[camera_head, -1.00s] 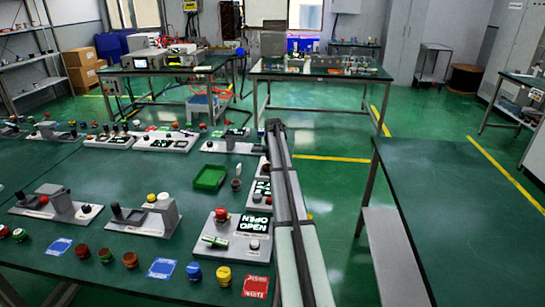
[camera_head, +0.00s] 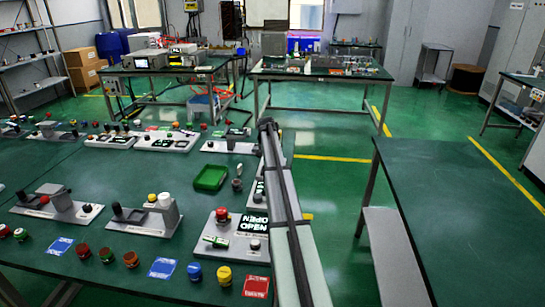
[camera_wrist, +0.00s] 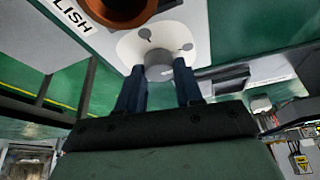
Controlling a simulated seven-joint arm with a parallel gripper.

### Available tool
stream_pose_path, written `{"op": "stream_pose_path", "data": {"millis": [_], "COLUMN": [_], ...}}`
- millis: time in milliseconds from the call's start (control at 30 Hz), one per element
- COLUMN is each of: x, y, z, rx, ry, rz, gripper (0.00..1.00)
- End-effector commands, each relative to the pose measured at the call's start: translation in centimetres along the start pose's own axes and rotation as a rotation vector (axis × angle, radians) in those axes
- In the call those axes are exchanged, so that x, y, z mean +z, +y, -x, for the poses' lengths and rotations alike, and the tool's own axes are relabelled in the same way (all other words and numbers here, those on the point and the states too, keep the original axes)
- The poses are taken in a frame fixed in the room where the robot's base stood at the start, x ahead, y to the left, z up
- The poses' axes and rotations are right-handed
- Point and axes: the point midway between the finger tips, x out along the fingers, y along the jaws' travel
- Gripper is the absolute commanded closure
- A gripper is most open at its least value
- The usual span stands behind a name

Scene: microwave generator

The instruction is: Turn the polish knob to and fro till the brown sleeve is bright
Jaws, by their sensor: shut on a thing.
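In the wrist view my gripper (camera_wrist: 158,88) has its two dark blue fingers on either side of a small grey round knob (camera_wrist: 158,73), closed on its sides. The knob sits on a white round plate with dark marks, on a light panel. A label ending in "LISH" (camera_wrist: 68,14) is beside it at the upper left. The orange-brown sleeve (camera_wrist: 120,22) stands at the top edge, just beyond the knob and partly cut off; its inside looks dark. In the head view the gripper, knob and sleeve cannot be made out behind my arm.
In the head view a green table (camera_head: 105,175) carries several panels, knobs and coloured buttons. A panel with an "OPEN" sign (camera_head: 254,222) and a green tray (camera_head: 211,178) stand left of my arm. A bare green table (camera_head: 455,200) stands at the right, across a floor gap.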

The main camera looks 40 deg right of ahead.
Motion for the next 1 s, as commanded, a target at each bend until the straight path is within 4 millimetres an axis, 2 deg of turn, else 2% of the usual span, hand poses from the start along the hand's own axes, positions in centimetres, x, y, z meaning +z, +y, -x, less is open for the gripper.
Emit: {"op": "stream_pose_path", "data": {"millis": [167, 200, 467, 767, 867, 1000], "x": [0.0, 0.0, 0.0, 0.0, 0.0, 0.1], "y": [0.0, 0.0, 0.0, 0.0, 0.0, 0.0], "z": [0.0, 0.0, 0.0, 0.2, 1.1, 3.1], "rx": [0.000, 0.000, 0.000, -0.001, -0.001, -0.001], "ry": [-0.001, -0.001, 0.000, 0.000, 0.001, 0.001], "rz": [0.000, 0.000, 0.001, 0.001, 0.001, 0.001], "gripper": [0.95, 0.64, 0.39, 0.39, 0.39, 0.39]}}
